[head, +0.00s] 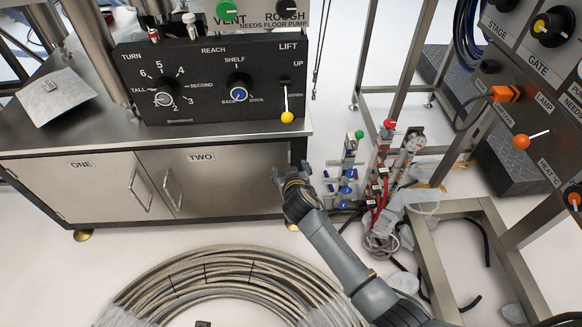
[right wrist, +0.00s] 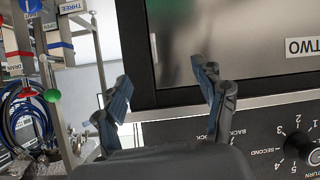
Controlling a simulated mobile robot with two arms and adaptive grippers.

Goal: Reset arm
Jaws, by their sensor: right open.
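The black control panel (head: 205,75) stands on the steel cabinet top in the head view. Its TURN knob (head: 164,98) sits among numbered marks; I cannot tell its exact setting. The REACH knob (head: 238,94) has a blue centre, with SHELF above and BACK and DOCK below. The LIFT lever's yellow ball (head: 287,117) is at the low end, away from UP. My right gripper (head: 291,170) is below the panel's right end, in front of cabinet door TWO's right edge. In the right wrist view its fingers (right wrist: 160,72) are apart and empty. My left gripper is not in view.
A coiled hose (head: 215,275) lies on the floor in front of the cabinet (head: 230,185). Valves and tubing (head: 380,175) stand right of my right arm, near a metal frame (head: 430,260). Another panel (head: 540,80) with levers is at far right.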

